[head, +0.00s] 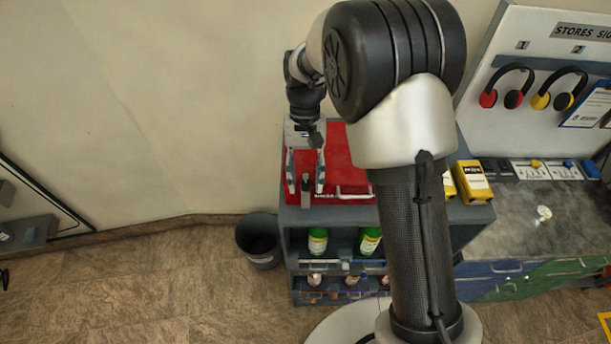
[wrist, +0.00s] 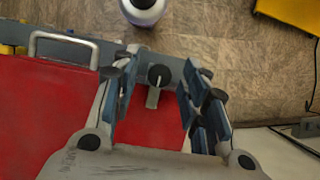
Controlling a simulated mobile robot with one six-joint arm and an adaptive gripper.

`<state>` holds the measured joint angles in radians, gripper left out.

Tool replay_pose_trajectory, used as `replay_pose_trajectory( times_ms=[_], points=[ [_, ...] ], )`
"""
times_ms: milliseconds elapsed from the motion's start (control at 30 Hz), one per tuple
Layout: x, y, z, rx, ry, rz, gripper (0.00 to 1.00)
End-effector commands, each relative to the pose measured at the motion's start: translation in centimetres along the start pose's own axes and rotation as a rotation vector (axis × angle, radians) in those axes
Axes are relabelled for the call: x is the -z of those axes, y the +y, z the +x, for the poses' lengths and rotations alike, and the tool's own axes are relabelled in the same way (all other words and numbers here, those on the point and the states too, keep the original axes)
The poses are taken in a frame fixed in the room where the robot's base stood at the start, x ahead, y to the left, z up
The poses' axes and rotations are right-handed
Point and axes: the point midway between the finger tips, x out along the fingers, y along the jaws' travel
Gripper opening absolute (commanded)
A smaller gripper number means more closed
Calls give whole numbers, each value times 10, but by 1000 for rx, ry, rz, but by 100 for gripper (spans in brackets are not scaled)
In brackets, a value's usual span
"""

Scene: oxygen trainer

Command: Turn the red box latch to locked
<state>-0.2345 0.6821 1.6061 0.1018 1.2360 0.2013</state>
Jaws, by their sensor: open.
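The red box (head: 338,150) sits on top of the grey cabinet, partly hidden by my arm. Its red lid (wrist: 45,110) fills the left of the wrist view, with a metal handle (wrist: 66,40) at its front edge. The latch (wrist: 158,76) is a round dark knob with a pale stripe and a grey tab pointing down in the wrist view. My gripper (head: 305,180) points down over the left front of the box. In the wrist view my gripper (wrist: 157,88) is open, its fingers either side of the latch. I cannot tell whether they touch it.
The grey cabinet (head: 294,238) holds green-capped bottles on its shelves. A dark bin (head: 259,250) stands on the floor to its left. Yellow boxes (head: 472,180) stand right of the red box. Ear defenders (head: 507,86) hang on a board at the right.

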Motion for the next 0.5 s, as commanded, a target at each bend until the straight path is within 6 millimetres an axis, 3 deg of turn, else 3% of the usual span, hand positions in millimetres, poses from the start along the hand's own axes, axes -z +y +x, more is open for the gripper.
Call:
replay_pose_trajectory(
  times_ms=[233,500],
  points=[
    [1,0,-11,1,3,0,41],
    [2,0,-65,1,5,0,41]
  ],
)
